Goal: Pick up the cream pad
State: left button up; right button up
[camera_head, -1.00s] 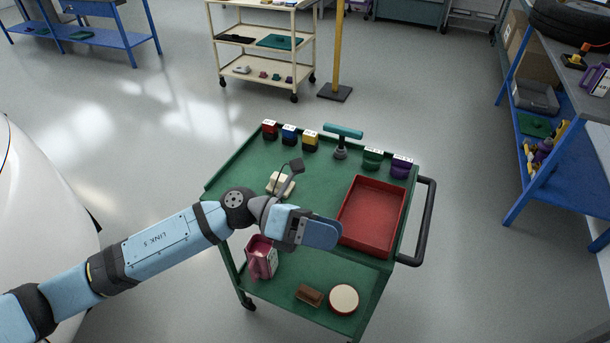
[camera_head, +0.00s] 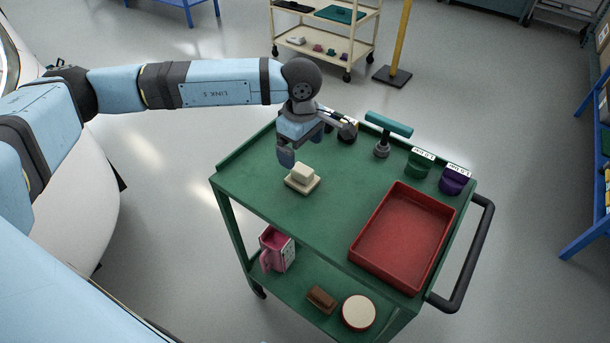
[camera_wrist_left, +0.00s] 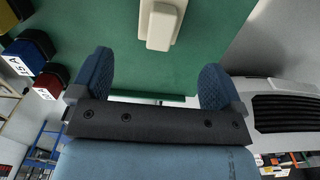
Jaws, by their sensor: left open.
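The cream pad (camera_head: 303,180), a flat cream block with a smaller raised block on top, lies on the green cart's top (camera_head: 270,205) near its left edge. It also shows at the top of the left wrist view (camera_wrist_left: 162,22), cut off by the frame edge. My left gripper (camera_head: 303,146) is just behind and above the pad, apart from it. In the left wrist view its two blue fingers (camera_wrist_left: 156,82) are spread with nothing between them. My right gripper is not in view.
A red tray (camera_head: 402,238) fills the cart's right part. A teal-handled tool (camera_head: 388,128), a green block (camera_head: 419,163) and a purple block (camera_head: 455,180) stand along the back edge. Red and blue blocks (camera_wrist_left: 33,50) show in the left wrist view. The cart top before the pad is clear.

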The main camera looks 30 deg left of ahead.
aim_at(302, 169)
pick_arm(q)
notch_tip(302, 169, down, 10)
jog(key=shift+d+r, duration=0.1)
jog(key=shift+r, duration=0.15)
jog(key=c, duration=1)
